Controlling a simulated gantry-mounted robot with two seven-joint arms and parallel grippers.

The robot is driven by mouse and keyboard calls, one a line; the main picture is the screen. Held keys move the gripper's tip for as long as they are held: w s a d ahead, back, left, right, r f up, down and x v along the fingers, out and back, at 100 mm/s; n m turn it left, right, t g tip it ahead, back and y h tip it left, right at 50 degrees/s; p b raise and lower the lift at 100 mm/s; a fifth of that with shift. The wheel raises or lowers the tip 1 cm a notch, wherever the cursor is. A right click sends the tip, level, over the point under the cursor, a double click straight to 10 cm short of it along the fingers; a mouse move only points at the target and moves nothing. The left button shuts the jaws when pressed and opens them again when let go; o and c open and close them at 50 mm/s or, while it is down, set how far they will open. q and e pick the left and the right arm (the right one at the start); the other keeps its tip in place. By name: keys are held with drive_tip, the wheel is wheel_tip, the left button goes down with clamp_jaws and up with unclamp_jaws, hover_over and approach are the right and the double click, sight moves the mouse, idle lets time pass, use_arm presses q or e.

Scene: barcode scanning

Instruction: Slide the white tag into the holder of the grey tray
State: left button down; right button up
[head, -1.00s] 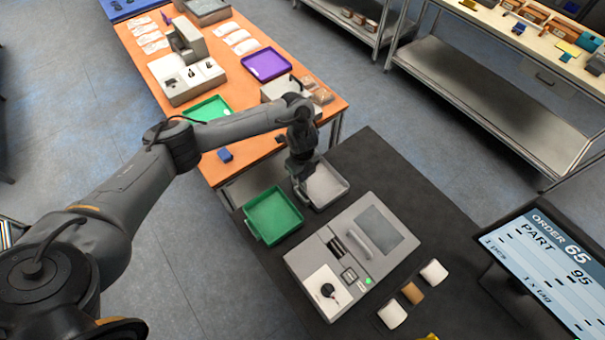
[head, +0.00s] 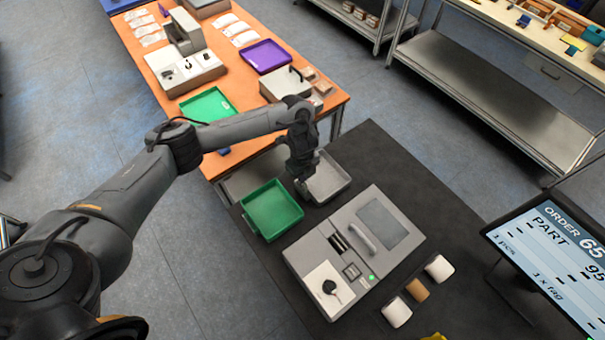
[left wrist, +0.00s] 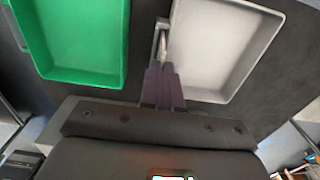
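The grey tray (head: 328,180) lies on the dark table mat; it also shows in the left wrist view (left wrist: 215,50). My left gripper (head: 301,184) points down at the tray's left side, between it and the green tray. In the left wrist view its fingers (left wrist: 163,75) are close together. A small pale piece, seemingly the white tag (left wrist: 163,46), shows at their tips, against the tray's left wall. A narrow grey bracket, seemingly the holder (left wrist: 161,24), is right there. How far the tag sits in it is hidden. My right gripper is not in view.
The green tray (head: 272,210) stands close on the left. A grey scanning station (head: 350,250) is in front. White and brown pieces (head: 418,290) lie right of it, near a monitor (head: 555,260). The mat right of the grey tray is clear.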

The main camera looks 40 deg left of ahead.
use_arm(q)
drive_tip(key=c, duration=1.3)
unclamp_jaws()
wheel_tip(320, 180, up, 11)
drive_tip(key=p, duration=0.4)
drive_tip(key=shift+f, duration=0.15)
